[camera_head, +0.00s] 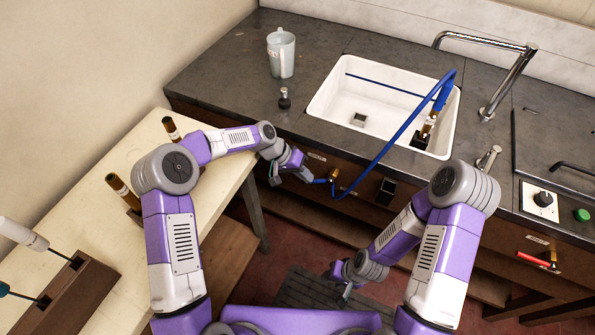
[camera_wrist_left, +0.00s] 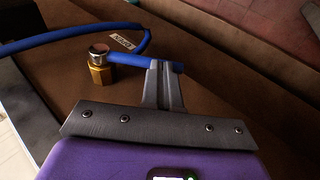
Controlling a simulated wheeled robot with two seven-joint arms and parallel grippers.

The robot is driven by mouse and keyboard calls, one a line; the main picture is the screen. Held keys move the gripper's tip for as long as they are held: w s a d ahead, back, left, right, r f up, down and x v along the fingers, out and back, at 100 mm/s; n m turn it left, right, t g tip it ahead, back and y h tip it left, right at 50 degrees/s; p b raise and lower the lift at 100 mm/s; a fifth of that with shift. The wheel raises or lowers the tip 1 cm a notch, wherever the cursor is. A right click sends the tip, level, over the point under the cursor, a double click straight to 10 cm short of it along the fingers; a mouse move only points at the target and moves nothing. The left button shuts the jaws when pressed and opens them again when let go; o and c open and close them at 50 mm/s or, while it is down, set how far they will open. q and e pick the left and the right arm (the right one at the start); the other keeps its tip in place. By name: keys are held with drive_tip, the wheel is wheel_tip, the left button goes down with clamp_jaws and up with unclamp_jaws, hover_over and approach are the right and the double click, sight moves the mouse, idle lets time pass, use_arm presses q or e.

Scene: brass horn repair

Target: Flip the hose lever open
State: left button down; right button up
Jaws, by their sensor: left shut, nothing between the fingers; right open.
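The hose valve is a brass fitting (camera_head: 333,173) on the front panel below the sink; in the left wrist view it is a brass hex body (camera_wrist_left: 100,72) with a silver top. A blue lever (camera_wrist_left: 130,58) sticks out from it to the right. My left gripper (camera_head: 303,178) is at the panel just left of the fitting. In the left wrist view its fingers (camera_wrist_left: 163,66) are closed together, empty, and overlap the lever's outer end; I cannot tell whether they touch it. My right gripper (camera_head: 346,289) is open, low in front of the counter.
A blue hose (camera_head: 392,140) runs from the sink (camera_head: 330,92) over the counter edge to the valve. A red-handled valve (camera_head: 535,260) is on the panel at right. A pitcher (camera_head: 281,52) stands on the counter. A cream table (camera_head: 100,240) is at left.

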use_arm(q)
drive_tip(key=shift+d+f+h, duration=0.1)
drive_tip(key=shift+f+h, duration=0.2)
drive_tip(key=shift+f, duration=0.2)
drive_tip(key=s+b+x, duration=0.1)
drive_tip(key=b+x, duration=0.2)
drive_tip(key=x, duration=0.3)
drive_tip(key=shift+s+f, duration=0.25)
drive_tip(key=shift+f, duration=0.1)
drive_tip(key=shift+d, duration=0.1)
idle(0.4)
drive_tip(key=p+v, duration=0.2)
drive_tip(key=v, duration=0.5)
drive_tip(key=shift+r, duration=0.25)
